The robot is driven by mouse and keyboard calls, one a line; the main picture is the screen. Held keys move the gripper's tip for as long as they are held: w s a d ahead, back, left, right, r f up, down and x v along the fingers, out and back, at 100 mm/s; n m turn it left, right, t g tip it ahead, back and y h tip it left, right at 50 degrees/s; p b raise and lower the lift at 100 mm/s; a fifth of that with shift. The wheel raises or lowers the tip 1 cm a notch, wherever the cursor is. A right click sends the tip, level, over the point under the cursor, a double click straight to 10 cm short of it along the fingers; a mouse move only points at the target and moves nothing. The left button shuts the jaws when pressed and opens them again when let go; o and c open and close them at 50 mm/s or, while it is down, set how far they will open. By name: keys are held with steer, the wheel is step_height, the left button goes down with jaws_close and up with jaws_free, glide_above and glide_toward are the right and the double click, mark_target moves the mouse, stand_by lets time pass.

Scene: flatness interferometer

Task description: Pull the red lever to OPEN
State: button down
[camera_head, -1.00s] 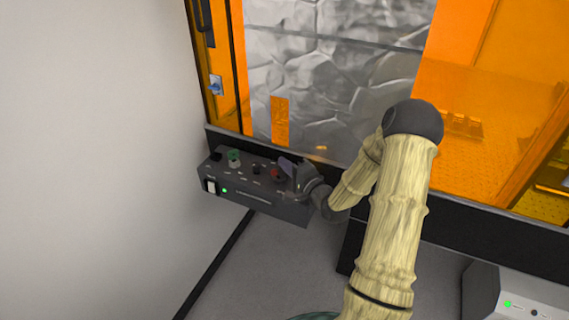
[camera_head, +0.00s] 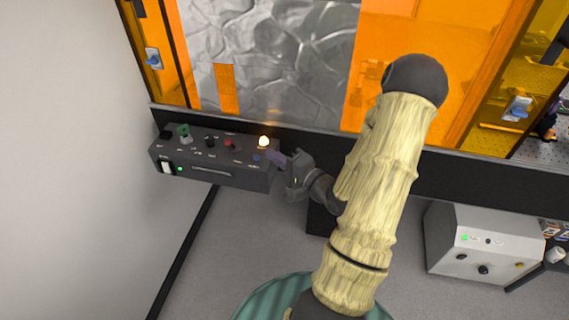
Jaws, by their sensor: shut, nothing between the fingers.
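A dark control box (camera_head: 222,174) is mounted below the enclosure at the left. A small red control (camera_head: 229,143) stands on its top; I cannot tell whether it is the red lever or what position it is in. The labels are too small to read. My gripper (camera_head: 274,158) is at the box's right end, to the right of the red control and apart from it. Its fingers are shut and empty, pointing left, close to a blue button (camera_head: 256,157).
A lit lamp (camera_head: 264,142) stands on the box's back right corner, close to my fingers. A green knob (camera_head: 184,131) and a black knob (camera_head: 210,142) are on the box. Orange enclosure panels rise behind. A grey unit (camera_head: 482,245) stands at the right.

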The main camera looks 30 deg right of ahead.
steer(key=p+v, duration=0.2)
steer(key=v, duration=0.1)
steer(key=shift+s+p, duration=0.1)
steer(key=shift+p, duration=0.3)
steer(key=w+a+n+g+h+p, duration=0.3)
steer(key=a+n+g, duration=0.1)
steer(key=n+g, duration=0.4)
steer(key=s+a+r+n+g+h+p, duration=0.2)
steer(key=s+a+r+n+g, duration=0.4)
steer(key=s+a+r, duration=0.4)
steer(key=shift+s+a+r+g+p, duration=0.2)
steer(key=shift+s+a+g+p, duration=0.25)
steer(key=shift+p, duration=0.3)
